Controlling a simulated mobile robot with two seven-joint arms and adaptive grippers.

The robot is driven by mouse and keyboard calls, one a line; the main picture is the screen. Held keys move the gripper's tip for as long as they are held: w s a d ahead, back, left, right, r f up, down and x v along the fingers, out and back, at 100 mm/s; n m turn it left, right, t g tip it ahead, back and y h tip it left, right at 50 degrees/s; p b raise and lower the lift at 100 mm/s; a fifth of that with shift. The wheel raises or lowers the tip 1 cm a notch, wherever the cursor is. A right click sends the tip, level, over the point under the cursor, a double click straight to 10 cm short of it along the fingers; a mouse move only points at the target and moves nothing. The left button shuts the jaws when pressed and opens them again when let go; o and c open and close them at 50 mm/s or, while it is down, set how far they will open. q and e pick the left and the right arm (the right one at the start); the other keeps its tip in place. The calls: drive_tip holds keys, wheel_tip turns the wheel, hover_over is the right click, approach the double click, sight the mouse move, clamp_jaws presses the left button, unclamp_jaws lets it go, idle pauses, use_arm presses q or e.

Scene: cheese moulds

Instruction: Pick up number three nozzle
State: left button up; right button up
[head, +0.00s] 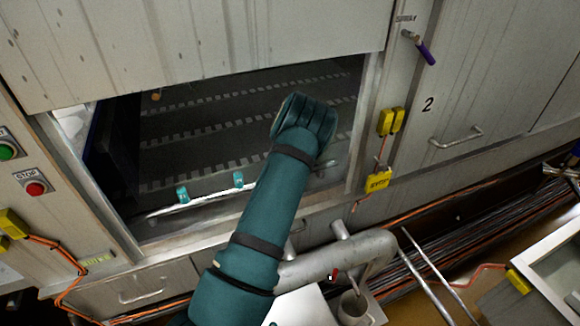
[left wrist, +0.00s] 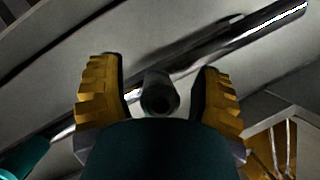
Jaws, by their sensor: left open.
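A dark nozzle (left wrist: 160,92) with a round open end stands between the fingers of my left gripper (left wrist: 160,68) in the left wrist view. The two ribbed yellow fingers are apart, one on each side of it, with visible gaps. In the head view my teal left arm reaches into the machine opening; its fingers are hidden behind the wrist. Two teal nozzles, one at left (head: 182,193) and one nearer the arm (head: 238,180), sit on a shiny pipe (head: 205,199). The arm covers part of this pipe. I cannot read any nozzle number. My right gripper is not in view.
Metal panels frame the opening, with a raised panel (head: 190,50) above. A slotted dark surface (head: 220,122) lies inside. A red stop button (head: 35,188) is at left; yellow switches (head: 390,121) and a purple-handled lever (head: 426,52) are at right. A thick pipe (head: 330,262) runs below.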

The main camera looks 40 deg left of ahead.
use_arm(q)
drive_tip(key=c, duration=1.1)
